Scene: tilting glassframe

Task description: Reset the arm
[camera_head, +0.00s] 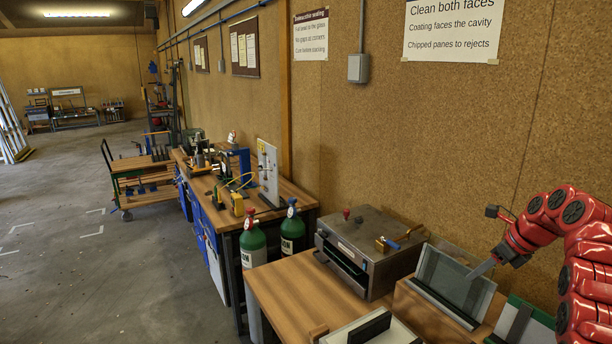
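My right arm is red and comes in from the right edge. Its gripper (480,270) points down and left, with its grey tip in front of the upper right part of a tilted glass pane in a frame (447,280). I cannot tell whether the tip touches the pane, or whether the fingers are open or shut. The pane leans back on a wooden stand (424,316) on the bench. My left arm and gripper are not in view.
A metal box with a front slot (368,252) stands left of the pane. A pale block with a black bar (372,328) and a green-edged panel (524,322) lie at the front. Green gas cylinders (252,243) stand between the benches. Bare wood (285,290) shows left of the box.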

